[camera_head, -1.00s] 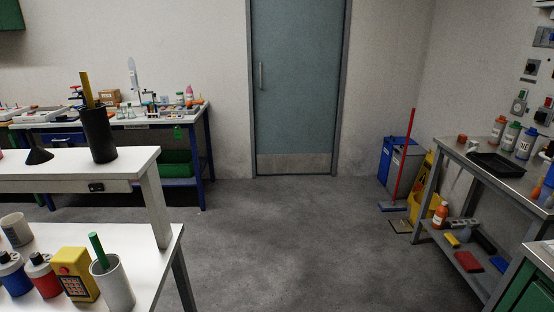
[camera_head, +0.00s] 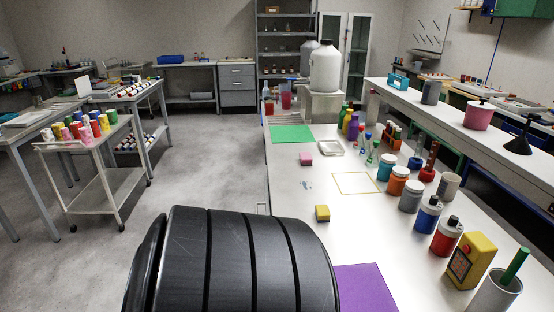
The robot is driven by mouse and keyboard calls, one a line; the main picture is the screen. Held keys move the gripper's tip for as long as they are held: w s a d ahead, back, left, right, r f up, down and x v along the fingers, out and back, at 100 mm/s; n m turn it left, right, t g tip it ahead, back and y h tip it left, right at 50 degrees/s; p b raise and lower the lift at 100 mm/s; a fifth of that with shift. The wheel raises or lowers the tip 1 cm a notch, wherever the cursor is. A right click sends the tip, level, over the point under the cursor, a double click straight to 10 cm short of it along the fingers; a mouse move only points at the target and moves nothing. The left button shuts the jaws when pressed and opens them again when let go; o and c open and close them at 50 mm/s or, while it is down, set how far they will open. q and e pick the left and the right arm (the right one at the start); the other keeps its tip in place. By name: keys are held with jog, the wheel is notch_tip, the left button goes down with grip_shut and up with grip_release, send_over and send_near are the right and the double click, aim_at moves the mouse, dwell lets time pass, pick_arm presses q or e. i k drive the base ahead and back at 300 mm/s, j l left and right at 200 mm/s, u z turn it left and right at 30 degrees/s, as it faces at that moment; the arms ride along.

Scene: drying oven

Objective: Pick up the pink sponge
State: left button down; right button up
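A small pink block, which looks like the pink sponge (camera_head: 306,159), lies on the white bench top (camera_head: 292,196), near its left edge. It sits just below a green mat (camera_head: 292,134) and left of a white tray (camera_head: 358,147). Nothing touches it or covers it. Neither of my grippers shows in the view.
A yellow block (camera_head: 322,213) and a yellow square outline (camera_head: 356,183) are nearer on the bench. A purple mat (camera_head: 364,289) lies at the front. Open floor lies left.

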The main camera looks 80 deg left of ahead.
aim_at(306, 158)
jog(key=u, duration=2.4)
jog(key=k+z, duration=0.15)
jog(key=k, duration=0.5)
jog(key=z, duration=1.45)
jog(key=i+j+z, duration=0.25)
jog(key=j, duration=0.55)
jog(key=j+z, duration=0.25)
jog(key=j, duration=0.5)
jog(key=i+j, duration=0.1)
jog(key=j, duration=2.75)
jog(key=i+j, duration=0.15)
jog(key=j, duration=1.3)
